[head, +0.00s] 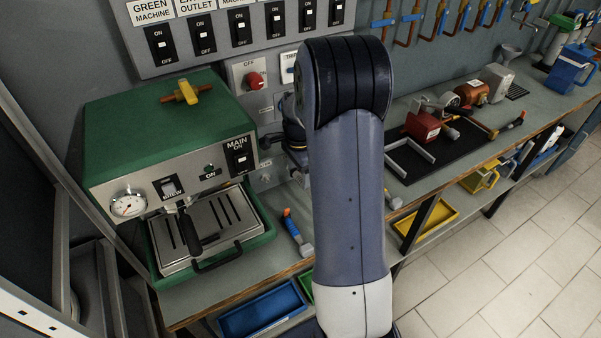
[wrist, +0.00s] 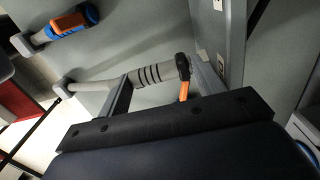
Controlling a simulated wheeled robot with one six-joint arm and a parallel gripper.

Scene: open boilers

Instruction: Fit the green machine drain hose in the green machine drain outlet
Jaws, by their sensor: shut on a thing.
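The green machine (head: 165,150) stands at the left of the bench in the head view. Its drain outlet cannot be made out in either view. In the head view my arm hides the gripper and hose.
A blue and orange handled tool (head: 293,228) lies on the bench right of the machine; it also shows in the wrist view (wrist: 72,22). A blue tray (head: 262,311) sits below the bench edge. A red box (head: 422,127) stands on a black mat farther right.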

